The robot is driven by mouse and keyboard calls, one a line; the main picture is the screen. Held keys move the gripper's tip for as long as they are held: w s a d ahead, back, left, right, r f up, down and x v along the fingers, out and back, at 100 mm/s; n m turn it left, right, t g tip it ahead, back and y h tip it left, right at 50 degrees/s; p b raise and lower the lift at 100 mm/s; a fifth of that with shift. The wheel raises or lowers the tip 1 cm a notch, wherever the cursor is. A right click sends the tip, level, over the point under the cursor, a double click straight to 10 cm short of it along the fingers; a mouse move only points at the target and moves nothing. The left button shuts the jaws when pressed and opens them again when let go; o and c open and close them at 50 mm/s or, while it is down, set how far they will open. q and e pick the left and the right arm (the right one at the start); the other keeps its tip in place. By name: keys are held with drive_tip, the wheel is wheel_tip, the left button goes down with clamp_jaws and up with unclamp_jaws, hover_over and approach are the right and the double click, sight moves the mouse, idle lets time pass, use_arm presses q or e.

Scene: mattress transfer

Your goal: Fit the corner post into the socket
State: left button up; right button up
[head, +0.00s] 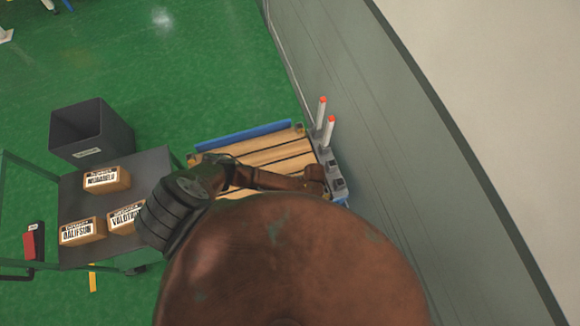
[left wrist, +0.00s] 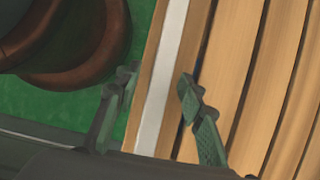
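Two upright white posts with orange-red tops stand at the right end of the slatted bed in the head view, a farther post (head: 320,112) and a nearer post (head: 328,132). Dark socket-like fittings (head: 336,168) sit on the grey end rail beside them. I cannot tell which is the task's corner post or socket. My left gripper (left wrist: 157,80) is open in the left wrist view, its fingers apart on either side of a white strip (left wrist: 165,80) along the wooden edge. The fingers do not visibly grip it. My right gripper cannot be made out.
The slatted bed (head: 270,157) has a blue rail (head: 243,135) at its far side. A grey wall (head: 400,130) runs close along its right. A cart (head: 75,195) with labelled boxes (head: 82,232) and a dark bin (head: 92,133) stands left. Brown arm links of mine hide the near area.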

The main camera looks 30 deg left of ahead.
use_arm(q)
drive_tip(key=c, duration=0.7)
clamp_jaws()
use_arm(e)
drive_tip(key=shift+s, duration=0.25)
drive_tip(key=shift+w, duration=0.15)
